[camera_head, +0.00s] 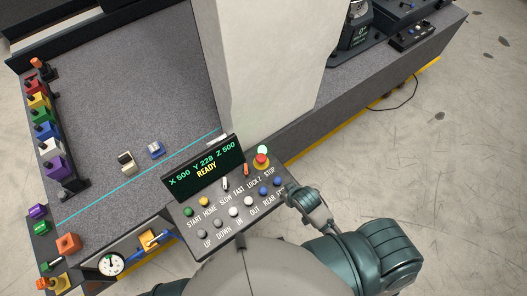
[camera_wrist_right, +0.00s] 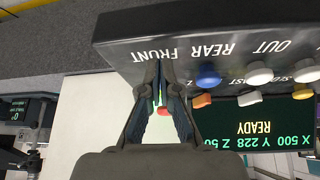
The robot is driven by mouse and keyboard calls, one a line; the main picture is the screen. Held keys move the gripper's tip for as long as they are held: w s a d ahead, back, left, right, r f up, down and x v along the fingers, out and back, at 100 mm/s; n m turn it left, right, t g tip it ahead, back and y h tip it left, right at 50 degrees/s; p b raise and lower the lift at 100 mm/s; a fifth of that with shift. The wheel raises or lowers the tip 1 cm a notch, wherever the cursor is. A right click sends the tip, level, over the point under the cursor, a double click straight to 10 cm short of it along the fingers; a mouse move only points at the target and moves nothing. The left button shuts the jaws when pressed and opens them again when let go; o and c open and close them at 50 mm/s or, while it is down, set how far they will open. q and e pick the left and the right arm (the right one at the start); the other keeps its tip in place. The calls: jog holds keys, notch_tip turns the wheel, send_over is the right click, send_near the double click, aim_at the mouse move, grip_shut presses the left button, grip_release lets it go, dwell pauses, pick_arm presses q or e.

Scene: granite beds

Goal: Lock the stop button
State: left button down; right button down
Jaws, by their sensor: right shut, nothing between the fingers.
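My right gripper (camera_head: 287,186) is shut and empty at the panel's right edge, beside the blue FRONT button (camera_head: 277,181). In the right wrist view my right gripper (camera_wrist_right: 160,68) covers that button, and a bit of red (camera_wrist_right: 163,106) shows between the fingers. My left gripper is not in view.
An orange switch (camera_head: 246,169) and a white switch (camera_head: 225,184) stand left of the stop button. The display (camera_head: 203,168) reads READY. A white column (camera_head: 270,65) rises behind the panel. Coloured blocks (camera_head: 47,131) line the bed's left edge.

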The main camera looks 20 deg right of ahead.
jog(key=w+a+r+t+y, duration=0.1)
jog(key=w+r, duration=0.3)
jog(key=r, duration=0.3)
jog(key=w+r+n+t+y+p, duration=0.1)
jog(key=w+r+t, duration=0.1)
jog(key=w+r, duration=0.2)
notch_tip(320, 180, up, 3)
jog(key=shift+w+a+f, duration=0.15)
jog(key=shift+w+a, duration=0.15)
jog(key=shift+a, duration=0.05)
jog(key=shift+w, duration=0.1)
